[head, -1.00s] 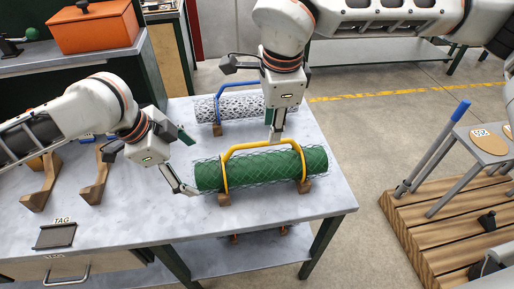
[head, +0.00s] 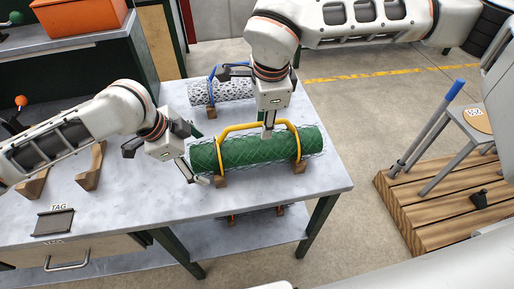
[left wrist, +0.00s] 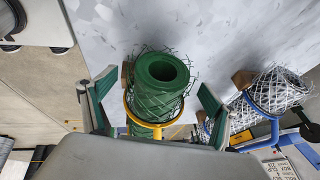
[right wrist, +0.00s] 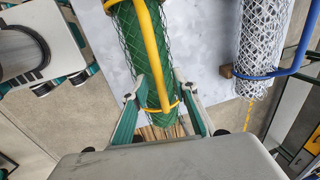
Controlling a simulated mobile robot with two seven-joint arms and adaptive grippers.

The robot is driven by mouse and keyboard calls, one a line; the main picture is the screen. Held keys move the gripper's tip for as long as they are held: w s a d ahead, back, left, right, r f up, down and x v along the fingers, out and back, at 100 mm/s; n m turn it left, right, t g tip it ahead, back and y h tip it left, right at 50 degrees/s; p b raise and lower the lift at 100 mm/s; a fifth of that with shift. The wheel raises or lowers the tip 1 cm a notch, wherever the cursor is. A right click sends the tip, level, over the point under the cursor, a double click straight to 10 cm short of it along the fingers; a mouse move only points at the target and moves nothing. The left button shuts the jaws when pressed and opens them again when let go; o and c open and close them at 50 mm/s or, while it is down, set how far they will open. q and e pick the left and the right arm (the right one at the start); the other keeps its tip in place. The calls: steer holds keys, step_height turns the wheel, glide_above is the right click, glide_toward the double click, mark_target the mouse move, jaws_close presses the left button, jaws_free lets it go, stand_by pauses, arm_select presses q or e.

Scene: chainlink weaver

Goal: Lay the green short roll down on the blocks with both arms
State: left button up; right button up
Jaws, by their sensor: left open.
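The green short roll (head: 245,152), wrapped in wire mesh, lies level with brown blocks (head: 221,181) under both ends; exact contact is hard to see. A yellow arched bar (head: 240,127) spans it. My left gripper (head: 198,160) is open at the roll's left end; in the left wrist view the roll's end face (left wrist: 160,72) shows between its spread fingers. My right gripper (head: 268,134) is above the roll at the bar. In the right wrist view its fingers (right wrist: 160,92) stand apart, with the bar between them and gaps beside it.
Behind lies a white mesh roll (head: 222,92) with a blue bar (head: 207,80). Empty brown blocks (head: 92,168) and a TAG plate (head: 54,222) are at the table's left. A wooden pallet (head: 415,215) stands on the floor to the right, past a gap.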

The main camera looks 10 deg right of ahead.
arm_select(q)
steer(key=shift+d+f, duration=0.2)
steer(key=shift+f, duration=0.25)
arm_select(e)
steer(key=shift+w+f, duration=0.1)
steer(key=shift+f, duration=0.4)
arm_select(q)
steer(key=c, duration=0.6)
arm_select(e)
steer(key=c, duration=0.5)
arm_select(q)
steer(key=c, duration=0.5)
arm_select(e)
jaws_close()
arm_select(q)
steer(key=c, duration=1.1)
steer(key=shift+w+r, duration=0.1)
arm_select(e)
steer(key=shift+r, duration=0.1)
arm_select(q)
steer(key=shift+r, duration=0.1)
arm_select(e)
steer(key=shift+r, duration=0.1)
